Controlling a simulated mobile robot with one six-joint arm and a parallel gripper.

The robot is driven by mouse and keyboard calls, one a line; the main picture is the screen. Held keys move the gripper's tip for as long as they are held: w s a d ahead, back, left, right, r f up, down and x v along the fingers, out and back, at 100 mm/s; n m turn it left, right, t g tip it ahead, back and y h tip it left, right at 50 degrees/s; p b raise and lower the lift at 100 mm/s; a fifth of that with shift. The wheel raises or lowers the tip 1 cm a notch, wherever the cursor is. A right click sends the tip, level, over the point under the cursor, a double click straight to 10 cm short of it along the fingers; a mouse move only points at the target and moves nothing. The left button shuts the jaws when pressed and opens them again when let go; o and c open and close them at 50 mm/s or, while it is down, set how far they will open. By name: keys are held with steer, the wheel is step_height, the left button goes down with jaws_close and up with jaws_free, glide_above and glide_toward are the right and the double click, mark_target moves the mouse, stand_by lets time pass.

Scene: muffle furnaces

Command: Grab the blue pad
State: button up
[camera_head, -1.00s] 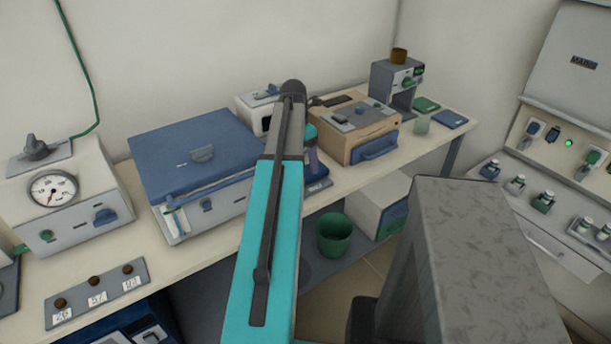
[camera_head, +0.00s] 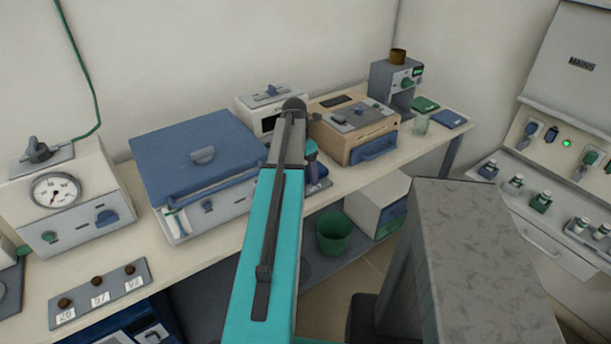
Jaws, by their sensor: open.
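The blue pad (camera_head: 447,118) lies flat at the far right end of the long bench, beside a green pad (camera_head: 425,103). Nothing covers it. My turquoise arm rises through the middle of the view, with its dark upper joint in front of the bench, well left of the blue pad. My gripper does not show; the part of the arm beyond that joint is mostly hidden behind the link.
A clear glass (camera_head: 420,124) stands just left of the blue pad. A grey device (camera_head: 381,86) with a brown cup and a tan box (camera_head: 353,128) stand further left. A blue-lidded furnace (camera_head: 190,152) fills the bench's middle. A green bin (camera_head: 333,235) sits below.

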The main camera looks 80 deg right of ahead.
mark_target(307, 171)
stand_by(0.4)
steer(key=c, duration=1.1)
steer(key=shift+c, duration=0.2)
steer(key=shift+r, duration=0.1)
steer(key=shift+r+b, duration=0.55)
steer(key=shift+r, duration=1.1)
steer(key=s+a+r+b, duration=0.1)
steer(key=s+a+b, duration=0.1)
steer(key=a, duration=1.3)
steer(key=shift+s+a+r+b, duration=0.25)
steer(key=shift+s+a+b, duration=0.05)
steer(key=shift+s+a, duration=0.1)
